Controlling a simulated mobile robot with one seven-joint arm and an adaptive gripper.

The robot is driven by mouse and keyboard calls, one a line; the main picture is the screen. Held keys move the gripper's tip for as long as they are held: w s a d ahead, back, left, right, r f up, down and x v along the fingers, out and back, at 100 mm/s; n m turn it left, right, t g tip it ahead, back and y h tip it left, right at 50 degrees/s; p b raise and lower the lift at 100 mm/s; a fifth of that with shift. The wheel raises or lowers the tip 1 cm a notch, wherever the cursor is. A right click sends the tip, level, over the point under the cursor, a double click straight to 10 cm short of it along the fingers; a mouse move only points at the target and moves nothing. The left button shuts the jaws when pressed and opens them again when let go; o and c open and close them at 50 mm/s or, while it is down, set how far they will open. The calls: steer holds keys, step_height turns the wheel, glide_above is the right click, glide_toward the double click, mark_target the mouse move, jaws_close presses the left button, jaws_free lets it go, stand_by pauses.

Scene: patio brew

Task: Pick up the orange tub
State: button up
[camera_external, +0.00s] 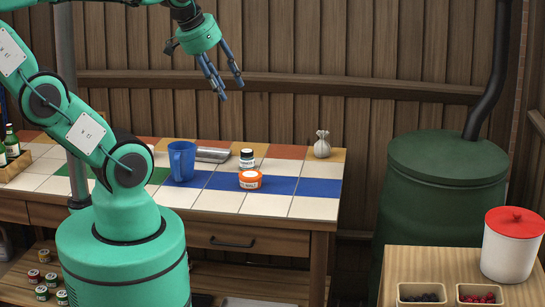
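The orange tub (250,180) is small and round, with a pale label and a whitish lid. It stands upright on the blue band of the tiled table, in front of a small dark-capped bottle. My gripper (230,91) is in the air above the table, up and to the left of the tub. Its blue fingers point down and are spread apart, with nothing between them. It is well clear of the tub.
A metal tray (212,154) and a tied sack (322,145) are farther back. The tiles right of the tub are clear. A green barrel (440,200) stands to the right.

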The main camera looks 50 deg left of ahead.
steer(key=o, duration=1)
